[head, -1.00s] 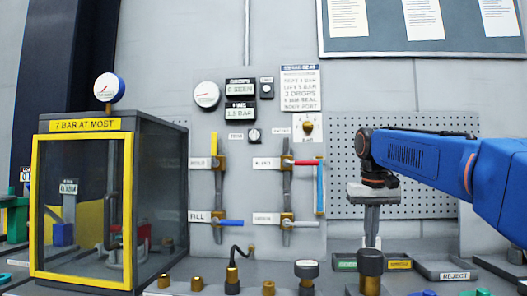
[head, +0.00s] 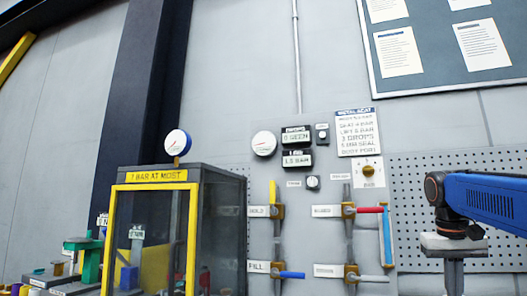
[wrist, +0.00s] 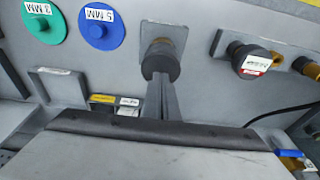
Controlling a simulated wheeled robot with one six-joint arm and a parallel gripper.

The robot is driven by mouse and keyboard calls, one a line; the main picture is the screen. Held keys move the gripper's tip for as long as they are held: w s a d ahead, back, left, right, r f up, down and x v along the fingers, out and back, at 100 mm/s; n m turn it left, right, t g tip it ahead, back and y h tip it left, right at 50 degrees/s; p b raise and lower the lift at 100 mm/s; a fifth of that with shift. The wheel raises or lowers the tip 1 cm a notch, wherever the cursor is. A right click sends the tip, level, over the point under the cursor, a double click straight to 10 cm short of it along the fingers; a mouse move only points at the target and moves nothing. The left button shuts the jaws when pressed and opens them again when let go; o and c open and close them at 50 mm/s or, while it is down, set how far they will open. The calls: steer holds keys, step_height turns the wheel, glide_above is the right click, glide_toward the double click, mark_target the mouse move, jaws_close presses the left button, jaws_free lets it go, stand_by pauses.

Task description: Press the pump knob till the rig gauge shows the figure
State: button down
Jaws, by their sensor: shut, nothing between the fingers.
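In the wrist view my gripper (wrist: 162,90) is shut and empty. Its fingertips are at a black round knob (wrist: 160,58) on a brass base, likely the pump knob; I cannot tell whether they touch. In the head view my gripper (head: 454,277) hangs at the lower right, its tips cut off by the bottom edge. A white dial gauge (head: 263,144) is on the wall panel, and another dial (head: 178,143) stands on the guarded box. I cannot tell which is the rig gauge. A digital display (head: 297,160) appears to show about 1.5 BAR.
A yellow-framed box (head: 155,177) stands left of the valve panel. Red-handled (head: 368,210) and blue-handled (head: 290,275) valves are on the panel. In the wrist view, a labelled black knob (wrist: 252,60) is right of the fingers, and green (wrist: 44,20) and blue discs (wrist: 100,28) are left.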

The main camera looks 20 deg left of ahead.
steer(key=shift+f, duration=2.9)
steer(key=shift+r, duration=2.95)
